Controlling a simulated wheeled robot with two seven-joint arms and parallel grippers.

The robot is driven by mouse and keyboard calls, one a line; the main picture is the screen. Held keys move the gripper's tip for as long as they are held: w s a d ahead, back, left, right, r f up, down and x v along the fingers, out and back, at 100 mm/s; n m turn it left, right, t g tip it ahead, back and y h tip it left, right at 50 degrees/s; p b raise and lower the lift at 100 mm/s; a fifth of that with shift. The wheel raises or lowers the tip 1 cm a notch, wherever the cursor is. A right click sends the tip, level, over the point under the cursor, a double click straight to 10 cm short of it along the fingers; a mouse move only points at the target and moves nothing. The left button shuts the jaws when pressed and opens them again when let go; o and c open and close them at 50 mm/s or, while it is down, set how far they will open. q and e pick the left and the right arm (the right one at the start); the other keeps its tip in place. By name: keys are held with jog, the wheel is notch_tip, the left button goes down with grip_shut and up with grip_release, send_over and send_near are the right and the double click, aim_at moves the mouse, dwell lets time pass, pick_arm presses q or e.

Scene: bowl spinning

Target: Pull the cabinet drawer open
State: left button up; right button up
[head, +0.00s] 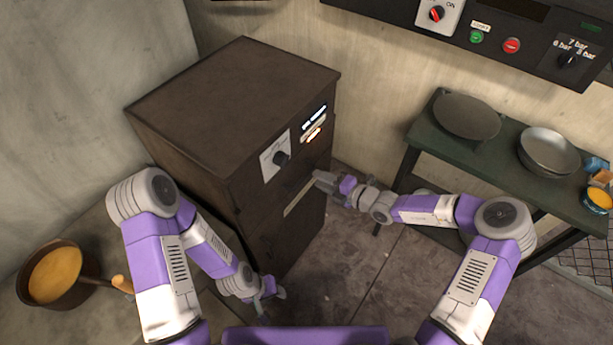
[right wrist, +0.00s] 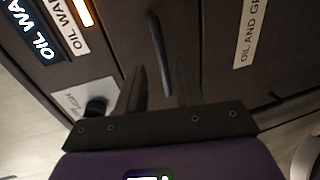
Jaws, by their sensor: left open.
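The dark brown cabinet (head: 235,90) stands left of centre in the head view, its front facing right. Its drawer front carries a pale label (head: 299,195), which reads "OIL AND GR..." in the right wrist view (right wrist: 250,35). A dark bar handle (right wrist: 157,50) shows in the right wrist view. My right gripper (head: 322,182) is at the cabinet front, beside the label. Its fingers (right wrist: 160,78) are apart, with the handle's near end appearing between them; I cannot tell whether they touch it. My left gripper (head: 271,291) is open and empty, low by the cabinet's lower front.
A knob (head: 281,158) and lit displays (head: 314,118) are on the cabinet's upper front. A green table (head: 480,150) with metal bowls (head: 547,152) stands at the right. A pot (head: 55,275) of yellow liquid is at the left. Floor between cabinet and table is clear.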

aim_at(307, 173)
jog(key=b+x, duration=0.1)
jog(key=x, duration=0.5)
jog(key=shift+a+f+b, duration=0.1)
jog(key=shift+a+b, duration=0.05)
jog(key=shift+b, duration=0.2)
jog(key=shift+c, duration=0.3)
grip_shut()
